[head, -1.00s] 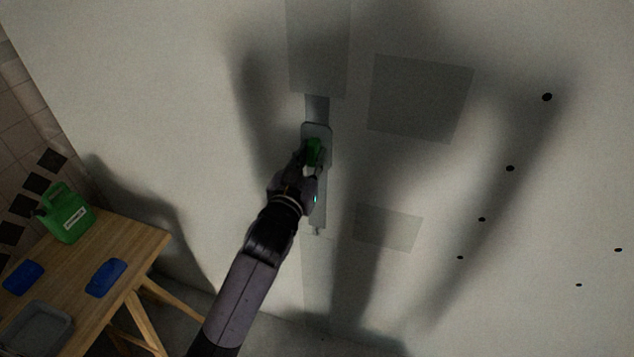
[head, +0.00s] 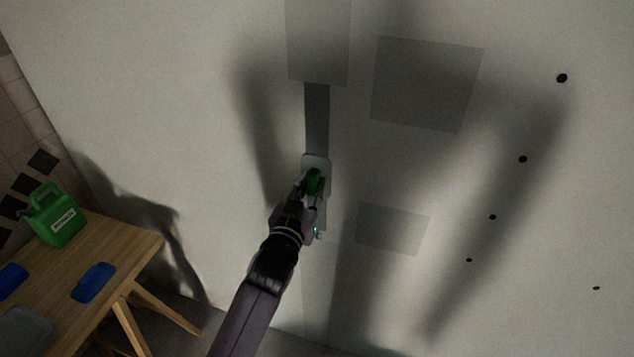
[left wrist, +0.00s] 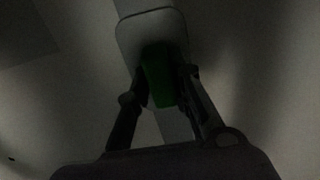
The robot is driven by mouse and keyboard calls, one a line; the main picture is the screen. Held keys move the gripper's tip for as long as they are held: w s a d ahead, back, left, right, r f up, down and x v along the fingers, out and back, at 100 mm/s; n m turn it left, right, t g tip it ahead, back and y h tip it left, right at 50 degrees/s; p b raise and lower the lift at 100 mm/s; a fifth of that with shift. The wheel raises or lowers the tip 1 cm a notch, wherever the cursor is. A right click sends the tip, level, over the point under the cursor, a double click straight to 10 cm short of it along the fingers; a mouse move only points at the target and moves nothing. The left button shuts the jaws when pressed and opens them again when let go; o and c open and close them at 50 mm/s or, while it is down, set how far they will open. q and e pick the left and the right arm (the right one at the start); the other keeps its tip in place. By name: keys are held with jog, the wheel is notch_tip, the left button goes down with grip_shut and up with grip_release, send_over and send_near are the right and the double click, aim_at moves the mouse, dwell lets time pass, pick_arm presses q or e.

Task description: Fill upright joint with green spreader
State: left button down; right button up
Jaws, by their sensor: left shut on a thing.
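My left gripper (head: 311,192) is shut on the green handle of the spreader (head: 313,181). The spreader's pale plate (head: 317,161) lies at the wall over the upright joint, touching or very close to it; I cannot tell which. The upright joint (head: 317,118) is a vertical strip, dark grey above the plate and paler below the gripper. In the left wrist view the green handle (left wrist: 160,76) sits between the two fingers, with the plate (left wrist: 150,32) beyond it. My right gripper is not in view.
A wooden table (head: 128,250) stands at the lower left with a green jug (head: 58,218), blue pads (head: 94,282) and a grey tray (head: 24,330). Grey rectangles (head: 427,84) and a column of black dots (head: 523,159) mark the wall.

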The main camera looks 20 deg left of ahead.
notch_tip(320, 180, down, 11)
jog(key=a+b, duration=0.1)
jog(key=b, duration=1)
pick_arm(q)
jog(key=shift+f+b, duration=0.8)
jog(key=shift+f, duration=9.8)
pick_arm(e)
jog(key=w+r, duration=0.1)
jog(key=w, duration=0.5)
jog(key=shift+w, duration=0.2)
pick_arm(q)
jog(key=shift+s, duration=0.15)
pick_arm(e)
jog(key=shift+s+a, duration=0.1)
pick_arm(q)
jog(key=p, duration=0.4)
send_near(317, 236)
jog(key=shift+s+f, duration=0.1)
jog(key=shift+s, duration=0.25)
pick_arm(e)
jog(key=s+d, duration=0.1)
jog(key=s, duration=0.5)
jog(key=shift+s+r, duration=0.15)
